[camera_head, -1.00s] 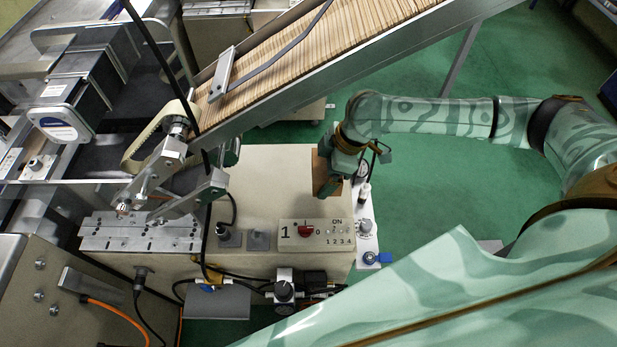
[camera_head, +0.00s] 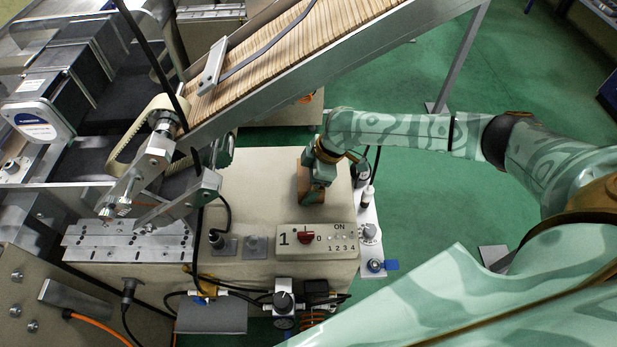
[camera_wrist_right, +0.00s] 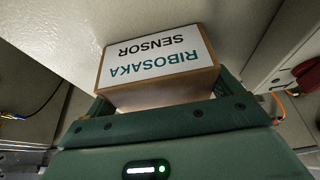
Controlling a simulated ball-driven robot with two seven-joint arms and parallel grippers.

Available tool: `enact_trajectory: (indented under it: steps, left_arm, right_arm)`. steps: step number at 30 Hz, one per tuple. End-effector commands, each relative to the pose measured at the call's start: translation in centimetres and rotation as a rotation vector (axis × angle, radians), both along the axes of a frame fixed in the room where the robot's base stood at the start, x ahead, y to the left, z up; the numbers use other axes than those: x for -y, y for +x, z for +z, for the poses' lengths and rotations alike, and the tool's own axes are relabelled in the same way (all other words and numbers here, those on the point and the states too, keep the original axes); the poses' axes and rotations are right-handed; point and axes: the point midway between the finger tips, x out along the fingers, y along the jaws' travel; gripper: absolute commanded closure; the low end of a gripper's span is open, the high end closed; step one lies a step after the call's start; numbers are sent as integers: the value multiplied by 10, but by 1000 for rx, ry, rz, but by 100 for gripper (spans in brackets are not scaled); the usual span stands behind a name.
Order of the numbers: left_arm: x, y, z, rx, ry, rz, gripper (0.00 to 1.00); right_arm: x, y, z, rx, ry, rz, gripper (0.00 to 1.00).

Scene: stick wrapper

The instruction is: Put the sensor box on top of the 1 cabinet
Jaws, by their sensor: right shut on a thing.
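The sensor box (camera_wrist_right: 158,62) is a small brown box with a white "RIBOSAKA SENSOR" label, seen close up in the right wrist view. My right gripper (camera_head: 317,186) is shut on it, with a finger on each side. In the head view the brown box (camera_head: 303,183) is over the right part of the beige top of the 1 cabinet (camera_head: 262,190), partly hidden by the gripper. I cannot tell whether the box touches the top. The cabinet's front edge carries a panel with "1" and a red switch (camera_head: 306,237). My left gripper is out of view.
A sloped conveyor (camera_head: 290,55) full of wooden sticks rises over the cabinet's back. A slotted metal plate (camera_head: 130,241) and clamp arms stand at its left. Small fittings (camera_head: 256,246) sit left of the panel. A white bracket with a regulator (camera_head: 370,232) is at the right side.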

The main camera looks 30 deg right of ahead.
Motion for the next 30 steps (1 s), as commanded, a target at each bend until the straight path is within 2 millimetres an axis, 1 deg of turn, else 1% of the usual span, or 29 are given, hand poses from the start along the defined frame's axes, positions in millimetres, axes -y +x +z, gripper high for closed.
enact_trajectory:
  steps: [2,3,10,13,17,21,24,27,30]
  left_arm:
    - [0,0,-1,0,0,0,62]
    - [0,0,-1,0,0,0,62]
    - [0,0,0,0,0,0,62]
    - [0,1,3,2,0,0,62]
    - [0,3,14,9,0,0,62]
    - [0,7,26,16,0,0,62]
    - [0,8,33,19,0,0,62]
    - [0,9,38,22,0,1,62]
    - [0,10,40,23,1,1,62]
  right_arm:
    - [0,0,-3,0,0,-1,34]
    - [0,0,-2,0,0,-1,1]
    - [0,0,-1,0,0,0,0]
    - [2,-1,7,1,0,0,0]
    - [10,-4,31,3,-1,-2,0]
    - [22,-10,64,5,-1,-1,0]
    - [30,-14,84,4,-1,-2,0]
    - [36,-17,99,3,0,-2,0]
    - [39,-18,108,2,0,-1,0]
